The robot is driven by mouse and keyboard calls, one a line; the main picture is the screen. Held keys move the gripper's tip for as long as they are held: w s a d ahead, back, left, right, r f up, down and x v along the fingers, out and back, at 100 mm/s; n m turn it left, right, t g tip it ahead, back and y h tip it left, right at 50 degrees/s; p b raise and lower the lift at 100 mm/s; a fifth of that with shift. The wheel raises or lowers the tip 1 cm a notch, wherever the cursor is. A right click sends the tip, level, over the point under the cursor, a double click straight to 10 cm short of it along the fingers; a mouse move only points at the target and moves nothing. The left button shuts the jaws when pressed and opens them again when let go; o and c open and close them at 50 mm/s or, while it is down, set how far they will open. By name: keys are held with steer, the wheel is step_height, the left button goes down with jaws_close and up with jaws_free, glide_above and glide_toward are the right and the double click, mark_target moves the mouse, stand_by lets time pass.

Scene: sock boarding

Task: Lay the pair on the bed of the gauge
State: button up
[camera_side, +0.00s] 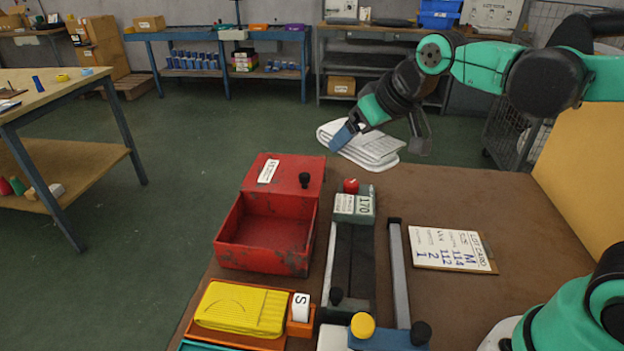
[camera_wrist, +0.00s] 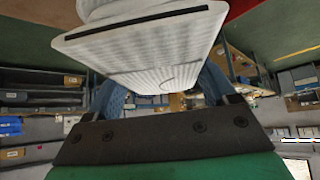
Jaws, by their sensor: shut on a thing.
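My gripper (camera_side: 345,138) is shut on a folded white ribbed pair of socks (camera_side: 362,146), held in the air beyond the far edge of the bench top. In the wrist view the white pair (camera_wrist: 150,50) sits between the blue fingers, with a dark stripe across it. The gauge has a long dark bed (camera_side: 350,265), which looks bare. A grey-green block marked 170 (camera_side: 354,205) with a red knob stands at its far end. A grey bar (camera_side: 398,275) runs along its right side. The pair is apart from the gauge.
A red open box (camera_side: 268,235) stands left of the gauge. An orange tray (camera_side: 212,335) with a yellow folded pair (camera_side: 242,308) and an S tag (camera_side: 300,307) is in front of it. A lot card (camera_side: 452,249) lies at right. The brown bench top (camera_side: 470,200) is clear behind it.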

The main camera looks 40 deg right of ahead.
mark_target(260, 241)
steer(key=w+a+r+n+g+y, duration=0.1)
steer(key=w+a+n+y, duration=0.1)
steer(key=a, duration=0.4)
steer(key=w+a+r+n+g+y, duration=0.1)
steer(key=w+a+n+y, duration=0.2)
steer(key=a+n, duration=0.3)
steer(key=shift+w+a+r, duration=0.25)
steer(key=shift+w, duration=0.4)
step_height(260, 241, down, 20)
steer(key=shift+r, duration=0.15)
steer(key=o, duration=1.1)
steer(key=shift+o, duration=0.2)
